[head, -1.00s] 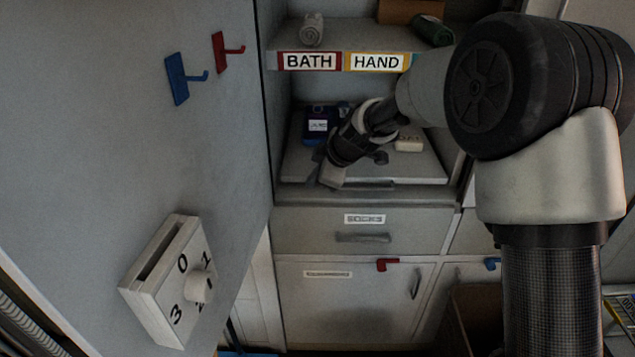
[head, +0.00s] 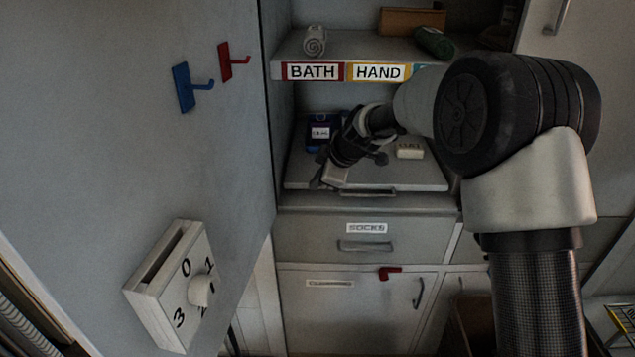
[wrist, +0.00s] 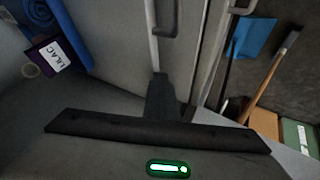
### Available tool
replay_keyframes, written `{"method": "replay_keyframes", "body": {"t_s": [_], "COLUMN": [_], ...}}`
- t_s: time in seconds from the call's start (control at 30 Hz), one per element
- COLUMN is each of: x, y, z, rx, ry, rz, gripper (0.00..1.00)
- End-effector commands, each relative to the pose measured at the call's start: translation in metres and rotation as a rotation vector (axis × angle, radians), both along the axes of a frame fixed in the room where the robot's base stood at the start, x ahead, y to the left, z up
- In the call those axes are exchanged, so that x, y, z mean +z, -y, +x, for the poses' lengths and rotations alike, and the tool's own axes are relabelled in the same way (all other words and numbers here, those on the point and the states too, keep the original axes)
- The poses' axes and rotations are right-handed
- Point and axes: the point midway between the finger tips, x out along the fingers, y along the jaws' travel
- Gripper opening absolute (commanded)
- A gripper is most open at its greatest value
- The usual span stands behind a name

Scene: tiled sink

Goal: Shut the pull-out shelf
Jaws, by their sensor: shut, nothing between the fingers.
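The pull-out shelf (head: 425,175) is a light grey board in the cabinet bay, with a handle (head: 368,193) on its front edge. It projects somewhat over the drawer below. My gripper (head: 325,180) is shut and empty at the shelf's front left part, left of the handle. I cannot tell whether it touches the shelf. A dark blue box (head: 322,130) and a small cream block (head: 409,150) rest on the shelf. In the wrist view, the dark gripper end (wrist: 160,128) crosses the foreground, and a box marked LILAC (wrist: 55,55) lies at left.
A fixed shelf labelled BATH and HAND (head: 345,72) hangs above my gripper. The SOCKS drawer (head: 365,238) is closed below. A large grey panel (head: 120,140) with hooks and a numbered dial box (head: 175,285) stands at left. A red hook (head: 389,272) juts from the lower cabinet.

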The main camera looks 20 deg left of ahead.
Motion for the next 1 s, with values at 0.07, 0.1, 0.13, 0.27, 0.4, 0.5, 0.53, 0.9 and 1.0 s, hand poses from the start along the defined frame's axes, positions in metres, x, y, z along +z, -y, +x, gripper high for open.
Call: {"method": "replay_keyframes", "body": {"t_s": [0.07,0.1,0.13,0.27,0.4,0.5,0.53,0.9,1.0], "x": [0.005,0.005,0.006,0.016,0.039,0.058,0.063,0.126,0.136], "y": [0.0,0.0,0.0,0.005,0.019,0.032,0.035,0.076,0.083], "z": [0.01,0.01,0.01,0.008,-0.002,-0.012,-0.016,-0.052,-0.058], "rx": [-0.015,-0.015,-0.015,-0.016,-0.017,-0.015,-0.014,-0.005,-0.003], "ry": [0.029,0.029,0.029,0.032,0.032,0.029,0.026,0.012,0.01], "rz": [0.01,0.01,0.01,0.01,0.012,0.01,0.009,0.005,0.004], "gripper": [0.0,0.0,0.0,0.0,0.0,0.0,0.0,0.0,0.0]}}
